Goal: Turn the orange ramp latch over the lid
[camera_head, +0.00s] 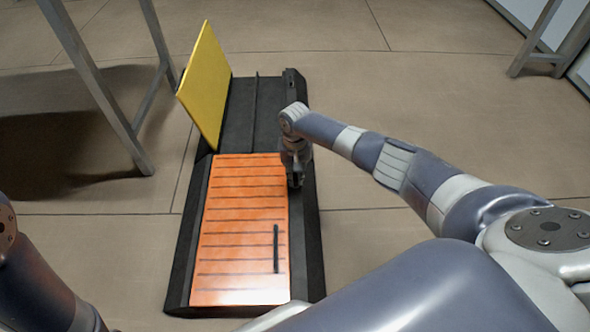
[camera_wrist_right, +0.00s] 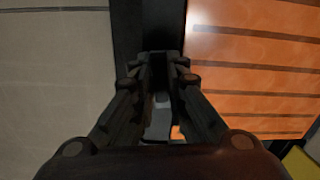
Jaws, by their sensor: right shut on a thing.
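The orange slatted ramp lid (camera_head: 242,215) lies flat in the near part of a long black frame (camera_head: 312,255). The lid also shows at the right of the right wrist view (camera_wrist_right: 250,75). My right gripper (camera_head: 296,182) points down at the frame's right rail, beside the lid's far right corner. In the right wrist view my right gripper's fingers (camera_wrist_right: 158,62) are close together on a small dark part at the rail, which looks like the latch. The fingers hide most of it, so its angle is unclear. My left gripper is out of view; only my left arm shows at lower left.
A yellow panel (camera_head: 206,85) stands raised at the far left of the frame. A dark upright piece (camera_head: 291,85) sits at the frame's far right corner. A slim black bar (camera_head: 276,248) lies on the lid. Grey metal legs (camera_head: 105,85) stand left; floor right is clear.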

